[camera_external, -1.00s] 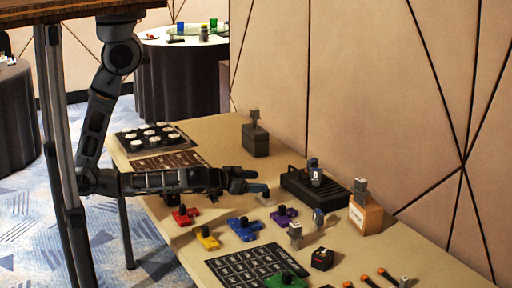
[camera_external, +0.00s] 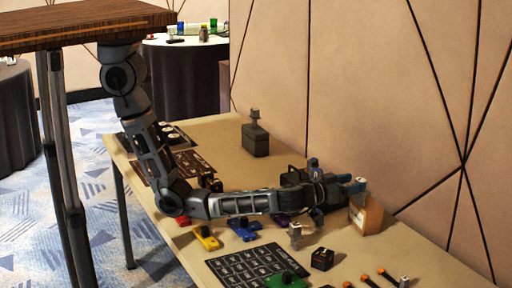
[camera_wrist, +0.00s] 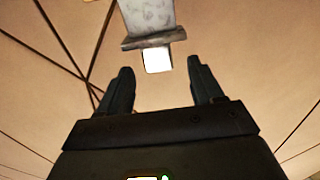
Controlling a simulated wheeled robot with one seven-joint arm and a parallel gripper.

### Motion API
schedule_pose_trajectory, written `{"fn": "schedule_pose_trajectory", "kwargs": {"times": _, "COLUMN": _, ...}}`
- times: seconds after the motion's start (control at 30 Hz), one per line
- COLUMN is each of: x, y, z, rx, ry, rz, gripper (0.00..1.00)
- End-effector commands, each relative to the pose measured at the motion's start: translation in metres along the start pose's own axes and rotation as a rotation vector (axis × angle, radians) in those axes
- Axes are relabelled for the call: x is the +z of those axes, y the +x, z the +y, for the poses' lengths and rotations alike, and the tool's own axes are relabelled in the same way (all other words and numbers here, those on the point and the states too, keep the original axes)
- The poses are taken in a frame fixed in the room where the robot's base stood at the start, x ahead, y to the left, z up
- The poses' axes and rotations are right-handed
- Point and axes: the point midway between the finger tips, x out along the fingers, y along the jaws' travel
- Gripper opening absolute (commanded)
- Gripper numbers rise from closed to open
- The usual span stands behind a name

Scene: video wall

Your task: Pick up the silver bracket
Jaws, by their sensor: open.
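A small silver bracket-like piece (camera_external: 360,185) stands on top of a wooden block (camera_external: 369,218) by the wall. My gripper (camera_external: 350,188) reaches toward it from the left, its tips close to it. In the wrist view my gripper (camera_wrist: 158,80) is open and empty. A grey metal piece (camera_wrist: 148,18) with a crosswise plate and a bright white end is ahead, roughly centred between the fingers and beyond their tips. Other small silver-grey pieces stand on a dark box (camera_external: 255,141) and on the table (camera_external: 295,231); which one is the named bracket I cannot tell for sure.
The wall rises close behind the wooden block. Red, yellow (camera_external: 206,240), blue (camera_external: 243,231) and green (camera_external: 287,280) parts, a black grid mat (camera_external: 250,265) and a small black block (camera_external: 322,259) lie below the arm. My forearm partly hides the black rack.

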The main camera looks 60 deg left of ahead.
Motion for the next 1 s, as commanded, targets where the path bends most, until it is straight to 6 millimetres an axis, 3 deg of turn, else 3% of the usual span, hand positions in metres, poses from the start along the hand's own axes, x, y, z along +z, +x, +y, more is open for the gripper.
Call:
{"fn": "schedule_pose_trajectory", "kwargs": {"times": 0.43, "x": 0.004, "y": 0.053, "z": 0.001, "rx": 0.0, "ry": 0.001, "rz": 0.0, "gripper": 0.66}}
{"fn": "schedule_pose_trajectory", "kwargs": {"times": 0.77, "x": 0.006, "y": 0.06, "z": 0.001, "rx": 0.001, "ry": 0.001, "rz": -0.001, "gripper": 0.66}}
{"fn": "schedule_pose_trajectory", "kwargs": {"times": 1.0, "x": 0.005, "y": 0.06, "z": 0.001, "rx": 0.001, "ry": 0.001, "rz": -0.001, "gripper": 0.44}}
